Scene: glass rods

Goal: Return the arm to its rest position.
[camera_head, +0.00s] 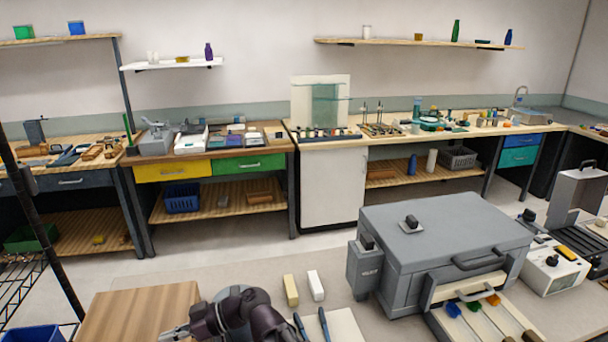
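My arm shows at the bottom of the head view, its dark, rounded links folded low over the near bench. My gripper (174,333) is at the lower left end of the arm, by the lower right part of a wooden block or board. Only a small pale piece of it shows at the picture's bottom edge. Its fingers are too small and cut off to tell whether they are open or shut, or whether they hold anything.
Right of my arm lie a yellow block (291,290), a white block (316,285) and two dark-blue tools (323,324). A large grey box (440,240) stands further right, with colour-tipped rods (483,317) before it. The wooden board (135,312) is left.

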